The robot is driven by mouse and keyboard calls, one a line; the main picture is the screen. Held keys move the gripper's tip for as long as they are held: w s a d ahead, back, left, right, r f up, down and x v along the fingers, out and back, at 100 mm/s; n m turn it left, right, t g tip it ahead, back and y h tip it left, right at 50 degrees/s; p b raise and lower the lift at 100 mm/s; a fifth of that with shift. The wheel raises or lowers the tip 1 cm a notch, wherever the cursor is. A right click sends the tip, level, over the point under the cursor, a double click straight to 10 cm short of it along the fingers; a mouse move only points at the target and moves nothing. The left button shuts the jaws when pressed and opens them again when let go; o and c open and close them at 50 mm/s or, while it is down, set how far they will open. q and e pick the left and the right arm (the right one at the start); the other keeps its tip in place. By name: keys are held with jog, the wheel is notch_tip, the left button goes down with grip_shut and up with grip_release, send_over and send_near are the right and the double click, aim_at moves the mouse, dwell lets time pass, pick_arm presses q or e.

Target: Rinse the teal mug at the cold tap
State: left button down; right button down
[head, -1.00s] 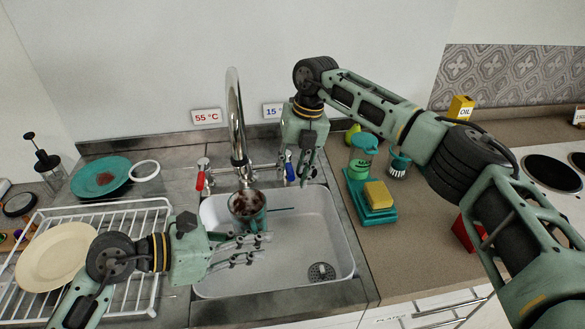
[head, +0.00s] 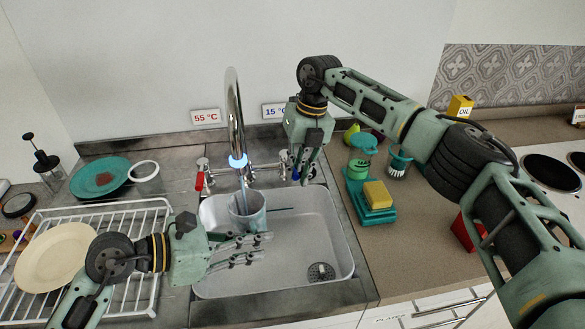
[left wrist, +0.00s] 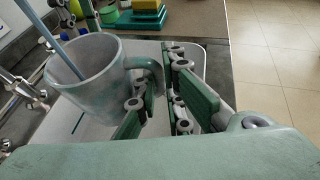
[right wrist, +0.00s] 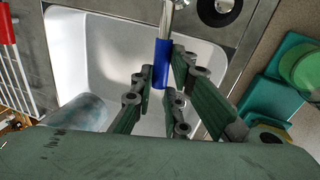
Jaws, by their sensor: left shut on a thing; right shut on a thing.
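The teal mug (head: 249,214) hangs upright in the sink under the tap spout (head: 235,112). It looks pale grey-teal in the left wrist view (left wrist: 88,85). A bluish water stream (head: 243,182) runs from the glowing blue spout tip into the mug. My left gripper (head: 266,245) is shut on the mug's handle (left wrist: 152,72). My right gripper (head: 304,182) is shut on the blue tap lever (right wrist: 161,62), on the side of the 15 °C sign (head: 273,111). The mug's inside bottom is hidden.
The red lever (head: 199,181) is left of the spout, below the 55 °C sign (head: 206,117). A dish rack (head: 150,215) with a cream plate (head: 55,256) stands left. A yellow sponge (head: 378,194) lies on a teal tray (head: 371,215) at right. The sink (head: 320,235) is otherwise open.

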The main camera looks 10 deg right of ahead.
jog(key=shift+w+d+n, duration=0.1)
jog(key=shift+d+n, duration=0.4)
jog(key=shift+n, duration=0.2)
jog(key=c, duration=1.7)
grip_release()
jog(key=shift+r, duration=0.1)
jog(key=r, duration=0.4)
jog(key=d+r, duration=0.1)
jog(key=r, duration=0.2)
jog(key=d+r, duration=0.1)
jog(key=r, duration=0.3)
jog(key=shift+w+d+r, duration=0.1)
jog(key=shift+w+r, duration=0.2)
